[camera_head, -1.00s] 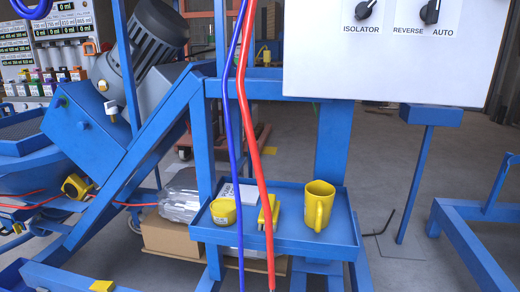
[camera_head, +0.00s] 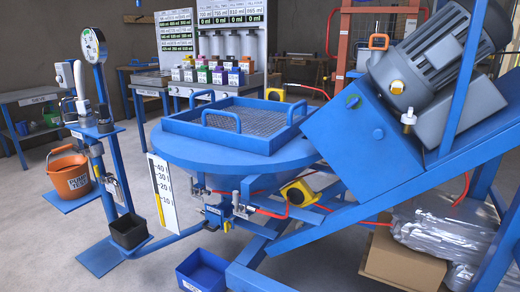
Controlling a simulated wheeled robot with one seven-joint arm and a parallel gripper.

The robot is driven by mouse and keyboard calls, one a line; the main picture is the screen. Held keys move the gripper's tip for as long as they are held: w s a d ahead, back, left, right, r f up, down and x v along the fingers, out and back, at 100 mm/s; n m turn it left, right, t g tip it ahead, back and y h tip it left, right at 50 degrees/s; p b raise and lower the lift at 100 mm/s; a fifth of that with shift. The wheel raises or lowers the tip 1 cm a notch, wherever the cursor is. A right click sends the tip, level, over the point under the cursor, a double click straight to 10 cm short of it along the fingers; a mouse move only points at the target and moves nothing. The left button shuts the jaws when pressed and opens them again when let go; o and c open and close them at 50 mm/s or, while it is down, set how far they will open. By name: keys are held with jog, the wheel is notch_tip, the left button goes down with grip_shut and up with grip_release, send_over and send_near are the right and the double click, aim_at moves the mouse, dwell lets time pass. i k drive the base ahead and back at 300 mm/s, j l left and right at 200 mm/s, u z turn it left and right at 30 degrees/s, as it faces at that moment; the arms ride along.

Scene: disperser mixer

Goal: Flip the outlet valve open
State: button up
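A blue mixer vessel (camera_head: 225,152) with a mesh-topped square frame on its lid stands in the middle of the head view. Below its front rim is a cluster of small metal and blue valve fittings (camera_head: 240,207), with red tubing running right. A short blue part (camera_head: 213,213) sits low beside the level scale. I cannot tell which fitting is the outlet valve, or whether it is open or shut. My gripper is not in view.
A blue bin (camera_head: 202,270) lies on the floor below the fittings. A gauge stand with a black cup (camera_head: 128,231) and an orange bucket (camera_head: 70,174) are at left. A motor (camera_head: 428,52) and sloping blue frame fill the right. Floor at front left is clear.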

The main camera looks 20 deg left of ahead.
aim_at(86, 152)
jog(key=j+u, duration=0.15)
jog(key=j, duration=0.3)
jog(key=i+j+u, duration=0.15)
jog(key=j, duration=0.3)
jog(key=i+j+u, duration=0.15)
jog(key=j, duration=0.3)
jog(key=i+j+u, duration=0.15)
jog(key=j, duration=0.3)
jog(key=i+j+u, duration=0.15)
jog(key=j, duration=0.3)
jog(key=i+j+u, duration=0.15)
jog(key=j, duration=0.25)
jog(key=i+j+u, duration=0.15)
jog(key=j, duration=0.25)
